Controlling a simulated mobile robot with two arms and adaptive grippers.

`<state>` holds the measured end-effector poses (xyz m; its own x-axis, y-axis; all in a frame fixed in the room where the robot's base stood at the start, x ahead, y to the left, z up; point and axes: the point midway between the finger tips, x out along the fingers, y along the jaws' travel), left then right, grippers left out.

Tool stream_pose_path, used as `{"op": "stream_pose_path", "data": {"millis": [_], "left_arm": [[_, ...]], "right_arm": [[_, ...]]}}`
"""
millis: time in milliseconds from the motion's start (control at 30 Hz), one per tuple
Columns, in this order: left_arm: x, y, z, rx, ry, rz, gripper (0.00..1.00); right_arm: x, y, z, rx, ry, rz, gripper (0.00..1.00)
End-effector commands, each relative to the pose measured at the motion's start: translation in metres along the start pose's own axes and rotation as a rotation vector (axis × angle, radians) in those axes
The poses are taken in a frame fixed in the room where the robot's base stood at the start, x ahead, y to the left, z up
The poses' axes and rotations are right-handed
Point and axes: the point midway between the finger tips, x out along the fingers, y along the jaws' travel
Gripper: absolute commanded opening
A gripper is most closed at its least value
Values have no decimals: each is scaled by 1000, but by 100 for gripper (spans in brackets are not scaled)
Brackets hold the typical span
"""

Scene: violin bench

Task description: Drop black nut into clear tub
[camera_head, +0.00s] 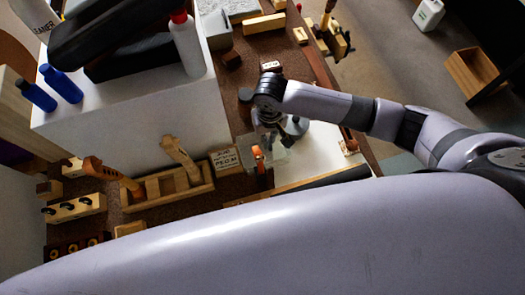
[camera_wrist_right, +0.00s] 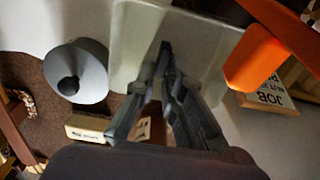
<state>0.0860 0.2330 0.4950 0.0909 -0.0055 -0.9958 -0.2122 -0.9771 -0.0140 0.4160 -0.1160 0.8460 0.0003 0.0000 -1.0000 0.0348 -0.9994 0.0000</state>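The clear tub (camera_wrist_right: 215,45) is a translucent box beneath my right gripper in the right wrist view. In the head view it shows as a pale patch (camera_head: 280,152), partly hidden by the gripper. My right gripper (camera_wrist_right: 163,58) has its fingertips drawn together over the tub. A narrow dark piece sits at the tips and looks like the black nut (camera_wrist_right: 163,50), though it blends with the dark fingers. In the head view my right gripper (camera_head: 268,138) points down, and its tips are hard to make out. My left gripper is not in view.
An orange-tipped object (camera_wrist_right: 255,58) stands close to the tub's right side. A grey round dish or cone (camera_wrist_right: 78,72) is at its left. A wooden rack (camera_head: 165,190) with violin necks stands left of the tub, below a white block (camera_head: 120,120) carrying bottles.

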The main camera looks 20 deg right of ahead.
Motion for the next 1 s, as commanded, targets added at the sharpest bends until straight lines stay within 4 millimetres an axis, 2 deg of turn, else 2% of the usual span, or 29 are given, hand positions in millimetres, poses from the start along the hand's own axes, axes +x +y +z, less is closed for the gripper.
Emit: {"op": "stream_pose_path", "data": {"millis": [267,633,767,1000], "left_arm": [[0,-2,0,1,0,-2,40],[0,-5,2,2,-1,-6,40],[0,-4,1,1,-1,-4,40],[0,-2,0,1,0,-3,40]], "right_arm": [[0,0,0,0,0,0,30],[-4,0,0,0,1,0,31],[-22,0,-1,-2,4,-1,31],[-73,0,-1,-1,4,-2,31]]}}
